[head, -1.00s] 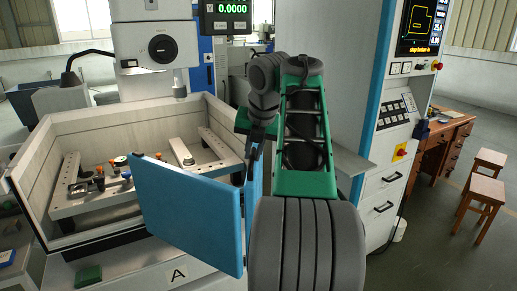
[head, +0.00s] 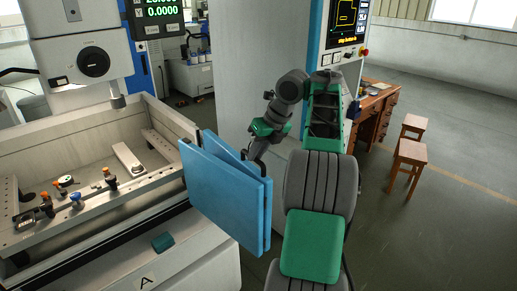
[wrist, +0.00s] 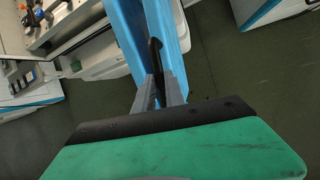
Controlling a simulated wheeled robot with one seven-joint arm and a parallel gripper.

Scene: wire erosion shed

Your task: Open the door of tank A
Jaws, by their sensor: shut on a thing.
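Tank A (head: 90,242) is the pale open-topped tank at the left in the head view, with a label A (head: 146,282) on its front. Its blue door (head: 222,200) shows as two panels folded at an angle to each other, standing out from the tank's right end. The tank's front is open. My gripper (head: 257,152) is at the door's right side, partly hidden behind the panel's top edge. In the wrist view my gripper (wrist: 158,92) is shut on a dark handle (wrist: 155,55) beside the blue panel (wrist: 128,40).
Inside the tank are clamping rails (head: 128,158) and small fixtures with orange and blue knobs. A small green block (head: 162,242) lies on the front ledge. A machine cabinet (head: 245,70), a wooden desk (head: 378,110) and stools (head: 410,155) stand behind. The floor at right is clear.

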